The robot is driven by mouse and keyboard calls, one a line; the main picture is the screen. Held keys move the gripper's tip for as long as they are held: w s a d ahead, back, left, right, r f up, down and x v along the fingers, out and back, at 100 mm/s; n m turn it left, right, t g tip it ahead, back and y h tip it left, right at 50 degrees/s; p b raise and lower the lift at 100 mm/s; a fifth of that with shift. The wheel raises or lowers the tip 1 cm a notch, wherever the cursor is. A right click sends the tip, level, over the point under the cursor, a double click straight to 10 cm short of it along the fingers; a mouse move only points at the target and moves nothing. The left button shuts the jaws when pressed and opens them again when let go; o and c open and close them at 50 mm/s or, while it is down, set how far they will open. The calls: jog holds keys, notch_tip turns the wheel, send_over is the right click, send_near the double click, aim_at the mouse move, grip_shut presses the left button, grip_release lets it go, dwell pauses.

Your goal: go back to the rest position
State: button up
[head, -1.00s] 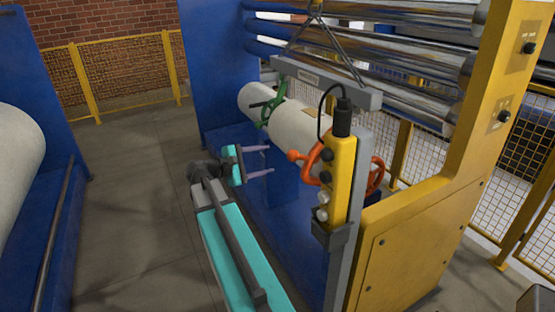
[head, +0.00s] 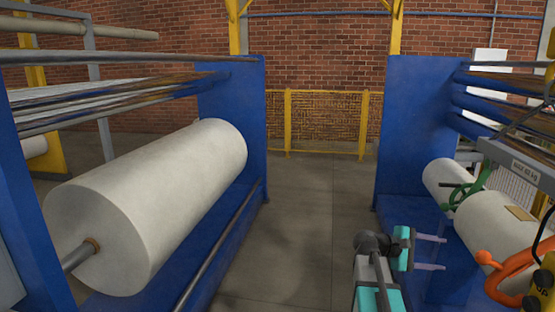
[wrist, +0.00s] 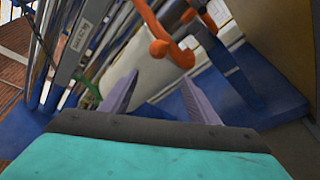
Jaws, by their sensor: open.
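My gripper (head: 430,252) is at the lower right of the head view, on the end of my teal and grey arm. Its two purple fingers are apart, point right toward the right-hand machine, and hold nothing. In the wrist view the fingers (wrist: 160,98) are spread with empty space between them. The white roll on the right (head: 487,222) lies beyond the fingertips. An orange handwheel (head: 512,272) and a green handwheel (head: 467,188) sit at this roll. The orange one also shows above the fingers in the wrist view (wrist: 165,48).
A large white roll (head: 165,195) lies in the blue machine frame (head: 232,130) on the left. A grey lifting bar (head: 525,168) hangs above the right roll. The floor aisle (head: 300,225) between the machines is clear, ending at a yellow mesh fence (head: 325,122).

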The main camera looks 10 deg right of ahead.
jog(key=s+a+f+n+y, duration=0.1)
jog(key=a+f+y, duration=0.1)
jog(key=a+f, duration=0.75)
jog(key=s+a+f+n+y+b, duration=0.15)
jog(key=a+f, duration=0.25)
jog(key=f, duration=1.1)
jog(key=a+f+n+y, duration=0.2)
jog(key=a+f, duration=0.5)
jog(key=f, duration=0.5)
jog(key=s+a+f+m+g+y, duration=0.1)
jog(key=s+a+f+m+y, duration=0.3)
jog(key=s+a+f, duration=0.5)
jog(key=s+a+f+m+g+y, duration=0.2)
jog(key=s+a+f+m+y, duration=0.3)
jog(key=s+a+f, duration=0.5)
jog(key=s+a, duration=0.1)
jog(key=a, duration=0.5)
jog(key=shift+a+f, duration=0.15)
jog(key=shift+a, duration=0.1)
jog(key=shift+y, duration=0.25)
